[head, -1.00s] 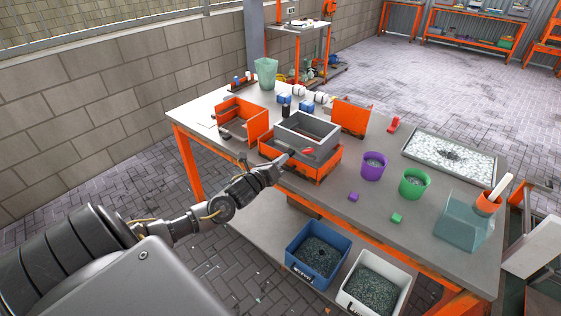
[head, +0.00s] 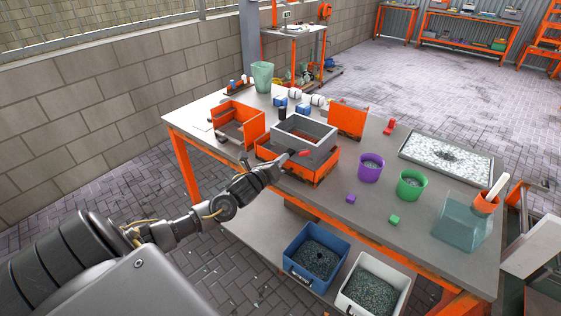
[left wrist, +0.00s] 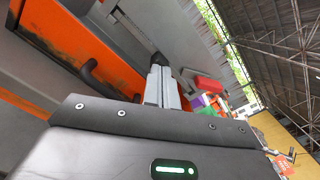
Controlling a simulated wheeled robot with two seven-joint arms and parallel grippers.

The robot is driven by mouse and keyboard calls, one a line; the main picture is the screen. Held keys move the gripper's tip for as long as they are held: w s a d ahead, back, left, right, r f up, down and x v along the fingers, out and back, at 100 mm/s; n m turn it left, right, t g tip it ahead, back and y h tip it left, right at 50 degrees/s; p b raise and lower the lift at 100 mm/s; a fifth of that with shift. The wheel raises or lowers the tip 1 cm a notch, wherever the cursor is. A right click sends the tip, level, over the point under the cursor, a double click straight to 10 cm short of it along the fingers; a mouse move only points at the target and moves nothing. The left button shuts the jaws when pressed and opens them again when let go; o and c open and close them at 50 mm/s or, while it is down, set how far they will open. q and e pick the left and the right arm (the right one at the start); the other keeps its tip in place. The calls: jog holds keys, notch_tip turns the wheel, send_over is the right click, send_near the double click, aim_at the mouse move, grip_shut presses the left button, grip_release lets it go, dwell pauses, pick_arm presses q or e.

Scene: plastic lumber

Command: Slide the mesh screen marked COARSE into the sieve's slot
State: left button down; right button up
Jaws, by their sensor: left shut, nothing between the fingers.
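The sieve is a grey rectangular frame (head: 305,131) on an orange base (head: 322,168), near the middle of the table. A small red piece (head: 305,153) shows at the frame's near side; it also shows in the left wrist view (left wrist: 208,86). I cannot tell whether it is a screen's handle. No COARSE marking is readable, and I cannot make out the mesh screen for certain. My left gripper (head: 285,160) is at the near side of the sieve, just left of the red piece. Its fingers (left wrist: 160,75) are shut together and empty. My right gripper is not in view.
Orange holders stand left (head: 250,122) and behind right (head: 347,117) of the sieve. A purple tub (head: 370,170) and a green tub (head: 410,186) stand to the right, with a speckled tray (head: 447,155) beyond. Bins sit on the shelf below.

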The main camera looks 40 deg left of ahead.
pick_arm(q)
jog(key=s, duration=1.4)
jog(key=shift+b, duration=0.3)
jog(key=shift+d, duration=0.15)
